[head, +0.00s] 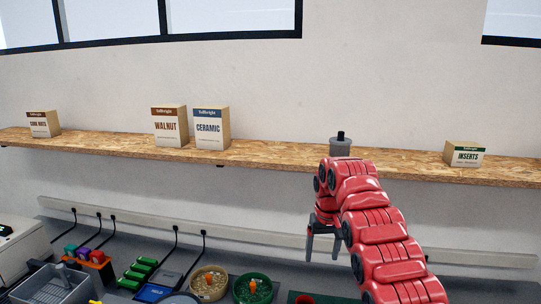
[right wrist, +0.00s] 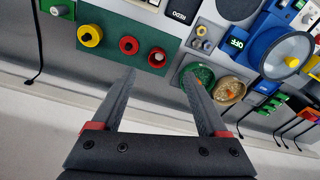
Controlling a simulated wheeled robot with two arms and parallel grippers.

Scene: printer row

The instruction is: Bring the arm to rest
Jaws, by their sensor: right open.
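My right arm, red and jointed, comes in from the bottom right of the head view. It rises in front of the shelf, bends at the top, and its gripper (head: 322,245) hangs down over the bench. In the right wrist view the two dark fingers of the right gripper (right wrist: 160,78) are spread apart with nothing between them. Below them is the bench edge, with a green board (right wrist: 110,42) carrying yellow and red rings beyond the fingertips. My left arm and gripper are not in view.
A wooden shelf (head: 280,157) runs along the wall, bearing a walnut box (head: 169,126), a ceramic box (head: 211,128) and an inserts box (head: 464,155). On the bench are a grey bin (head: 55,287), a green bowl (head: 254,289) and a tan bowl (head: 209,283).

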